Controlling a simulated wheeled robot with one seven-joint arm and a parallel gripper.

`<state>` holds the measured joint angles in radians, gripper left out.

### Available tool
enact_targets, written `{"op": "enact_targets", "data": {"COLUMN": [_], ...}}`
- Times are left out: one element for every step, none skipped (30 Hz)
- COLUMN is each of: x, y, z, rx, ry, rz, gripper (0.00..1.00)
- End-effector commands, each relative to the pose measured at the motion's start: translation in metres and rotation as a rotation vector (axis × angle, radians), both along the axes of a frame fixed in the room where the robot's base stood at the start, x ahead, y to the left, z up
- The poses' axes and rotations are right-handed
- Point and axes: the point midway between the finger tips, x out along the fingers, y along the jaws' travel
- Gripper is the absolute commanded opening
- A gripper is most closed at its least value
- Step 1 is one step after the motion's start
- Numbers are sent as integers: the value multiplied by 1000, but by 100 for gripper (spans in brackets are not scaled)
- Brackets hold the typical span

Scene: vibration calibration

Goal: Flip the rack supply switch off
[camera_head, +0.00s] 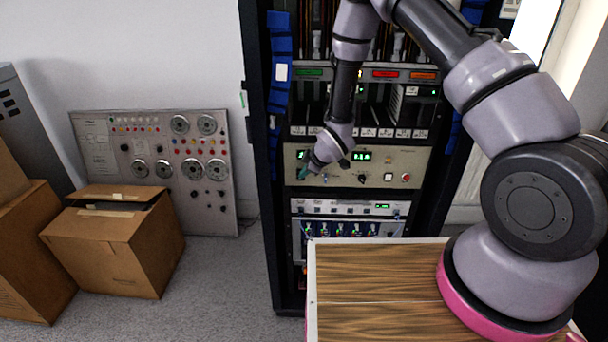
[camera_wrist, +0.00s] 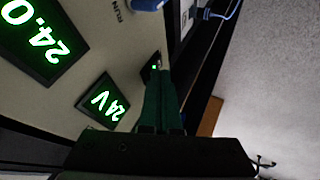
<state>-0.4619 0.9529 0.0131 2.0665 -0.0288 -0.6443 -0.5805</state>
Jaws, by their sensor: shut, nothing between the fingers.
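The rack supply is a beige panel (camera_head: 400,159) in the black rack, with green-lit displays, knobs and small buttons. In the wrist view, its displays read 24.0 (camera_wrist: 38,42) and 24V (camera_wrist: 104,102). A small dark switch-like part with a green light (camera_wrist: 151,67) sits at the panel's edge, partly hidden by my fingertips; I cannot tell its position. My gripper (camera_head: 304,173) is at the left end of the panel. Its two green fingers (camera_wrist: 163,72) are shut together and empty, with their tips right beside that dark part; contact cannot be told.
Card modules (camera_head: 385,133) lie above the panel, and a unit with blue connectors (camera_head: 345,229) below. A wooden tabletop (camera_head: 375,275) stands in front. Cardboard boxes (camera_head: 118,245) and a grey instrument panel (camera_head: 160,150) are at left. Blue cable bundles (camera_head: 279,70) hang on the rack's left post.

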Motion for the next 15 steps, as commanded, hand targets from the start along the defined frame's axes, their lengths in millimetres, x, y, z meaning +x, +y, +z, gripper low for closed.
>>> {"op": "enact_targets", "data": {"x": [3,3,3,3,3,3,3,3,3,3,3,4,4,4,4], "y": [0,0,0,0,0,0,0,0,0,0,0,0,0,0,0], "z": [1,1,1,1,1,1,1,2,2,3,4,6,7,8,11], "rx": [1,1,1,1,1,1,1,1,1,2,2,2,2,2,2], "ry": [-2,-2,-2,-2,-3,-3,-3,-3,-4,-4,-4,-5,-5,-5,-5], "rz": [0,0,0,0,-1,-1,-1,-1,-1,-1,-1,-1,-1,-1,-1], "gripper": [0,0,0,0,0,0,0,0,0,0,0,0,0,0,0]}}
